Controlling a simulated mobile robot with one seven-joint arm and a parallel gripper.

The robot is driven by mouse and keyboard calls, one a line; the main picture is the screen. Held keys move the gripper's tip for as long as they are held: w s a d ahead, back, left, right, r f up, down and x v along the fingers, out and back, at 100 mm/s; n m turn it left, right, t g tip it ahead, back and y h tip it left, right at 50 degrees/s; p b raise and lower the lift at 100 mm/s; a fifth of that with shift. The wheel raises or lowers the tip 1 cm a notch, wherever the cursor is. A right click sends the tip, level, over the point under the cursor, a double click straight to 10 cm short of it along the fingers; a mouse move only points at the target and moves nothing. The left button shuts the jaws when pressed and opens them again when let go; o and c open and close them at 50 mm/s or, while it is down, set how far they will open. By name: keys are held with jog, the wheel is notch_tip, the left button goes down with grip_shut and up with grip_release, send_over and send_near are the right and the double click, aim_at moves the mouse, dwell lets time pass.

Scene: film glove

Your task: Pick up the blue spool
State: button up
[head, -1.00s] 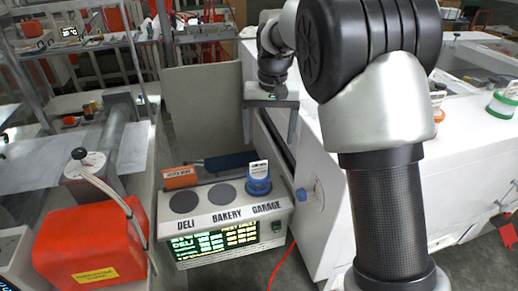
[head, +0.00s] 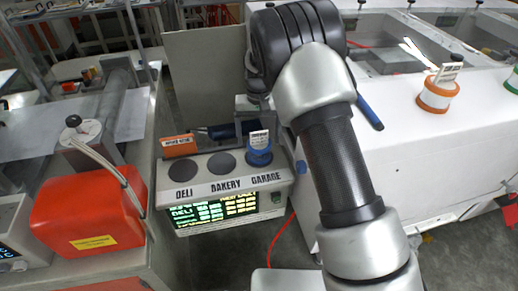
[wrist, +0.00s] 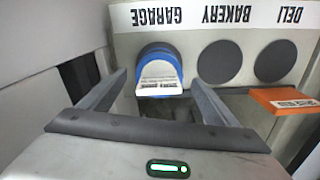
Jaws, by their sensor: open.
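The blue spool (head: 259,158) carries a white tag and sits on the right-hand dark disc, above the word GARAGE, on top of a white sign box (head: 193,204). In the wrist view the spool (wrist: 161,52) appears upside down, just beyond my fingertips and between their lines. My gripper (wrist: 160,80) is open and empty, with one finger to each side of the spool in the picture. In the head view my gripper (head: 250,108) is behind the spool and partly hidden by my arm. I cannot tell its exact height over the spool.
An orange box (head: 179,145) and a dark blue cylindrical thing (head: 226,130) lie behind the discs. The other two discs are empty. A white counter (head: 430,150) with an orange spool (head: 437,94) is at right.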

aim_at(259, 143)
jog(key=shift+s+d+f, duration=0.1)
jog(key=shift+f, duration=2.7)
jog(key=shift+r, duration=0.15)
jog(key=c, duration=1.3)
